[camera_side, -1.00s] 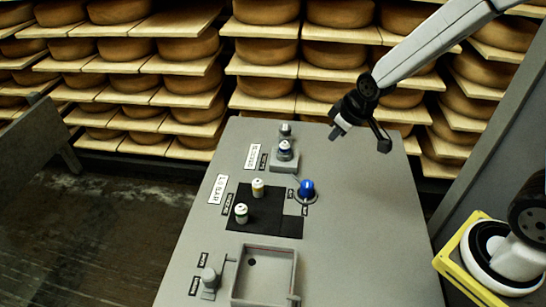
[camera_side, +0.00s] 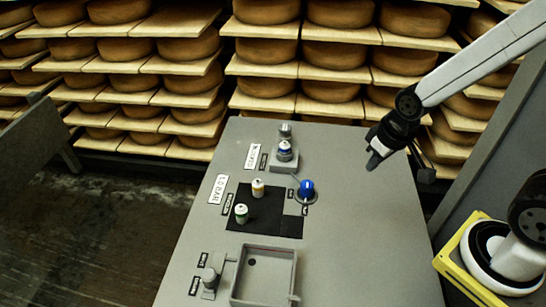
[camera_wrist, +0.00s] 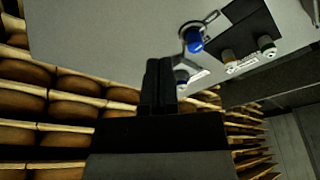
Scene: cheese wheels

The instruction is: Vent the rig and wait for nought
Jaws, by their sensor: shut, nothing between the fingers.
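A blue knob (camera_side: 307,189) stands on the right part of the grey panel (camera_side: 350,240); it also shows in the wrist view (camera_wrist: 195,41). A white sign with the word BAR (camera_side: 218,189) lies left of the dark mat; its figure is too small to read surely. My gripper (camera_side: 373,164) is shut and empty, above the panel's far right part, up and right of the knob and apart from it. In the wrist view my fingers (camera_wrist: 160,70) are together, with nothing between them.
Vials with yellow (camera_side: 258,188) and green (camera_side: 241,214) bands stand on the dark mat (camera_side: 270,222). A blue-banded vial (camera_side: 285,151) sits on a grey block. An open tray (camera_side: 294,277) and a small lever (camera_side: 209,278) are at the front. Cheese shelves rise behind.

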